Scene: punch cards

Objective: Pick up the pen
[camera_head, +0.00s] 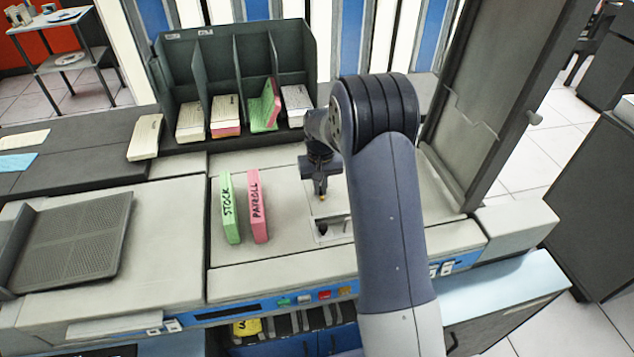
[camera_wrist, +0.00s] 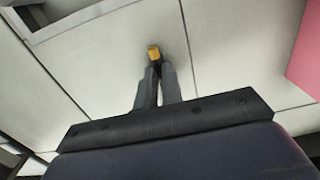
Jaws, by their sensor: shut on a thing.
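My gripper (camera_head: 321,190) hangs over the light grey machine top, right of the pink card stack. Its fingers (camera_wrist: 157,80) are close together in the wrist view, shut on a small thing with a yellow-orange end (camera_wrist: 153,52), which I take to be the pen. The yellow end also shows as a small spot at the fingertips in the head view (camera_head: 322,197). The rest of the pen is hidden by the fingers. I cannot tell how far its tip is from the surface.
A green STOCK stack (camera_head: 230,208) and a pink PAYROLL stack (camera_head: 258,207) stand left of my gripper. A recess (camera_head: 333,229) lies just below it. A dark card rack (camera_head: 240,75) stands behind, and a raised lid (camera_head: 490,110) is at right.

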